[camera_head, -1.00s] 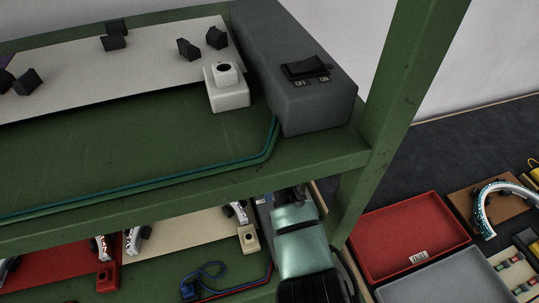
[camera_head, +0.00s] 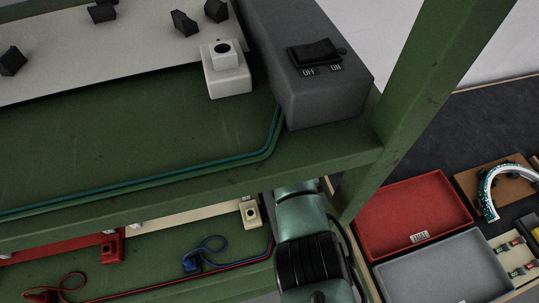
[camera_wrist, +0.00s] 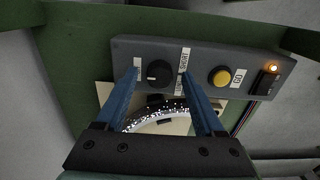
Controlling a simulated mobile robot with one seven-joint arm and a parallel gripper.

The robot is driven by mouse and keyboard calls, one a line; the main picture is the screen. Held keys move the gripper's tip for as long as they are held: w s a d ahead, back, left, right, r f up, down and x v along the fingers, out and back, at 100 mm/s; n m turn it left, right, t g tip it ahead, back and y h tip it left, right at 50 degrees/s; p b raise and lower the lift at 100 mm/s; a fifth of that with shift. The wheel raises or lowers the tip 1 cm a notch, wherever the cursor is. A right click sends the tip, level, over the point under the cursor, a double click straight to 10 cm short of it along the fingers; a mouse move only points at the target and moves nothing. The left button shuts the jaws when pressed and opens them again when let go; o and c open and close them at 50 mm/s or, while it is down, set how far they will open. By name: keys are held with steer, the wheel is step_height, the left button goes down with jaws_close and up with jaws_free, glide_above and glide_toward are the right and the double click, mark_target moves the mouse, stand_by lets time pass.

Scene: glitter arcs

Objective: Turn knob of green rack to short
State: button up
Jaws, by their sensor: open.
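In the wrist view, a grey control panel (camera_wrist: 200,62) is fixed on the green rack (camera_wrist: 62,50). It carries a round black knob (camera_wrist: 158,72) with a small white mark, which seems to face left. A label reading SHORT (camera_wrist: 185,58) is right of the knob; another label below it is partly covered by a finger. My gripper (camera_wrist: 160,73) has two blue fingers, spread apart, one on each side of the knob. It is open; whether the fingers touch the knob cannot be told. In the head view, the green rack (camera_head: 150,135) hides my gripper below its upper shelf.
A yellow button (camera_wrist: 220,77) marked GO and a switch (camera_wrist: 266,82) with a lit orange lamp are right of the knob. A glittery arc (camera_wrist: 155,120) lies below. A grey box with an OFF/ON switch (camera_head: 314,53) sits on the upper shelf. A rack post (camera_head: 420,90) stands near my arm.

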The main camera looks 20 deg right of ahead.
jaws_close()
stand_by(0.4)
steer(key=shift+m, duration=0.4)
steer(key=m+p, duration=0.1)
steer(key=m, duration=0.3)
steer(key=shift+m, duration=0.4)
steer(key=m+p, duration=0.1)
steer(key=m, duration=1.1)
steer(key=shift+m+p, duration=0.3)
steer(key=shift+m, duration=0.1)
steer(key=m, duration=0.5)
steer(key=shift+m, duration=0.3)
